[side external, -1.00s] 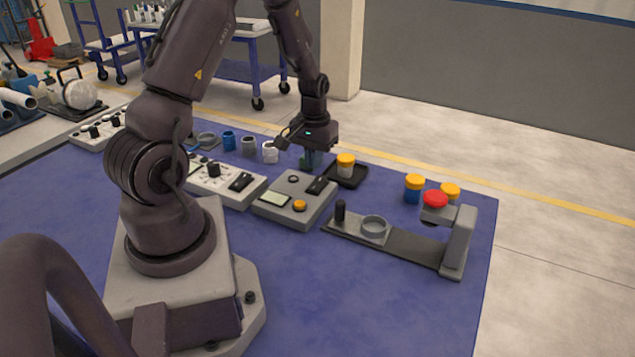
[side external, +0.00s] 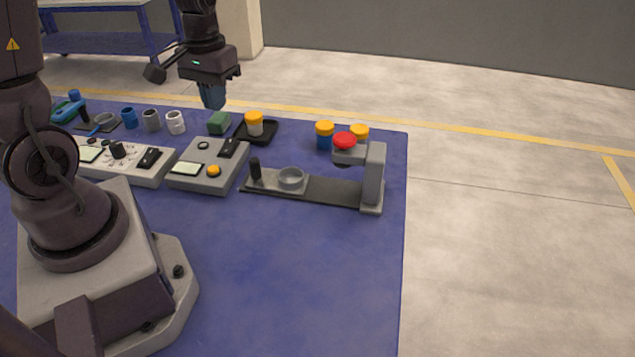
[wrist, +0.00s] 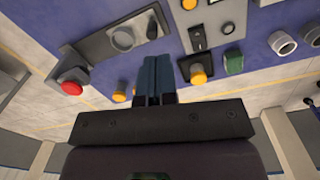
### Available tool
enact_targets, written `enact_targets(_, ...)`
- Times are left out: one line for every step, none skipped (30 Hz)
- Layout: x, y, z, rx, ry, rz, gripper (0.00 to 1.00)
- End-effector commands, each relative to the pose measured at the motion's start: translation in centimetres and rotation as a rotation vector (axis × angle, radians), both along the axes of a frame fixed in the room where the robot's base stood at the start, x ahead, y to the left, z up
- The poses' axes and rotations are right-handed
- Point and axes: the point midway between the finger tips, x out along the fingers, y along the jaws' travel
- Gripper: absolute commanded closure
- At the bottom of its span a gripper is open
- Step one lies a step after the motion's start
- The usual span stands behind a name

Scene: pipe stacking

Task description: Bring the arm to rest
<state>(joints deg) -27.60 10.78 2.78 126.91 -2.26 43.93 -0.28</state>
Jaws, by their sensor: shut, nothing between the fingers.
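My gripper (side external: 212,98) hangs in the air above the far edge of the blue table. Its blue fingers are together with nothing between them, and they also show shut in the wrist view (wrist: 155,75). Below it, a green block (side external: 219,122) stands on the table, apart from the fingers.
A grey fixture (side external: 374,180) with a red button (side external: 344,140) and a ring (side external: 291,178) stands at the right, near orange-capped pieces (side external: 325,135). Control boxes (side external: 195,175) and several cups (side external: 176,122) lie left. The front of the blue table (side external: 300,270) is clear.

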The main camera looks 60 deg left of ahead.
Motion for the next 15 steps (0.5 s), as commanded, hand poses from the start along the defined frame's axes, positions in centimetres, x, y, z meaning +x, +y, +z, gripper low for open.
enact_targets(-0.2,-1.7,2.0,0.017,-0.036,-0.054,1.0)
enact_targets(-0.5,-2.7,3.0,0.025,-0.051,-0.083,1.0)
enact_targets(-0.8,-3.9,4.2,0.036,-0.074,-0.12,1.0)
enact_targets(-1.1,-4.7,5.0,0.044,-0.093,-0.148,1.0)
enact_targets(-1.5,-5.6,5.9,0.053,-0.112,-0.177,1.0)
enact_targets(-2.0,-6.7,6.9,0.065,-0.139,-0.215,1.0)
enact_targets(-2.4,-7.5,7.6,0.074,-0.16,-0.243,1.0)
enact_targets(-2.8,-8.3,8.3,0.083,-0.182,-0.272,1.0)
enact_targets(-3.4,-9.3,9.1,0.095,-0.215,-0.309,1.0)
enact_targets(-3.8,-10.0,9.7,0.104,-0.239,-0.336,1.0)
enact_targets(-4.3,-10.6,10.3,0.112,-0.263,-0.362,1.0)
enact_targets(-4.8,-11.4,11.0,0.122,-0.297,-0.394,1.0)
enact_targets(-5.1,-11.9,11.4,0.13,-0.322,-0.417,1.0)
enact_targets(-5.5,-12.4,11.8,0.137,-0.347,-0.437,1.0)
enact_targets(-5.8,-12.9,12.4,0.145,-0.38,-0.461,1.0)
